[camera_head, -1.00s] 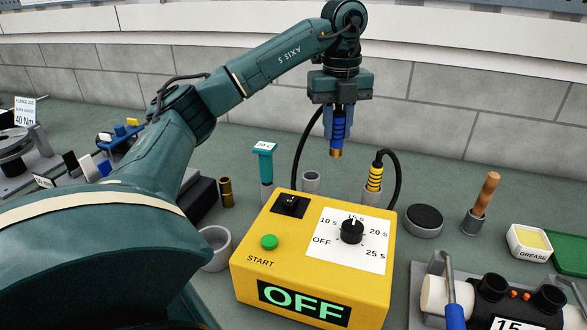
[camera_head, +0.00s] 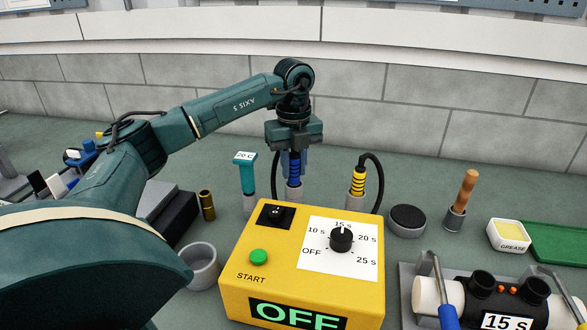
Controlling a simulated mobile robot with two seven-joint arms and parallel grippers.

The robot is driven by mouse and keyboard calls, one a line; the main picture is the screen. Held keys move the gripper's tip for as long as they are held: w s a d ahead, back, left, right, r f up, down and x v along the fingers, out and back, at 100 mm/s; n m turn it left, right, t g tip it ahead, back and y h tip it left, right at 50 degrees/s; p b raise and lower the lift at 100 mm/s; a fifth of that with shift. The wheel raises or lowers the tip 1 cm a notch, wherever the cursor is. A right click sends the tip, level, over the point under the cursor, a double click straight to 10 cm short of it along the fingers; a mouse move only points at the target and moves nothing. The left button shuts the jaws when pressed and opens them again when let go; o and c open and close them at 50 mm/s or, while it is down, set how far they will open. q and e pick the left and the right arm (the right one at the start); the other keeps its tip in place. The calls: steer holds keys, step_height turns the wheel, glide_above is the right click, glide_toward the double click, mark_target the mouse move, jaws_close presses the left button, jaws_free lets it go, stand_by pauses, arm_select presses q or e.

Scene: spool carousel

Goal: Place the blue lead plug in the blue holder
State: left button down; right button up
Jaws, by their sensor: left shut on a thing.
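My left gripper (camera_head: 293,160) comes down from above behind the yellow box and is shut on the blue lead plug (camera_head: 294,178). The plug is blue with dark rings and stands upright. A grey cylindrical holder (camera_head: 293,196) is directly under it. The plug's brass tip is hidden, and its lower end looks to be inside the holder's mouth, though the exact depth cannot be told. A black cable (camera_head: 274,172) runs beside the plug. My right gripper is not in view.
A yellow control box (camera_head: 300,275) showing OFF stands in front. A yellow plug (camera_head: 358,183) sits in a holder to the right, and a teal thermometer (camera_head: 247,175) stands to the left. A black puck (camera_head: 407,219) and a wooden-handled tool (camera_head: 465,190) are farther right.

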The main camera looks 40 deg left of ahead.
arm_select(q)
steer(key=shift+f, duration=0.6)
steer(key=c, duration=1.2)
jaws_free()
steer(key=shift+f, duration=0.15)
step_height(320, 180, up, 12)
steer(key=shift+r+p, duration=0.2)
steer(key=shift+p, duration=0.25)
steer(key=shift+f, duration=0.1)
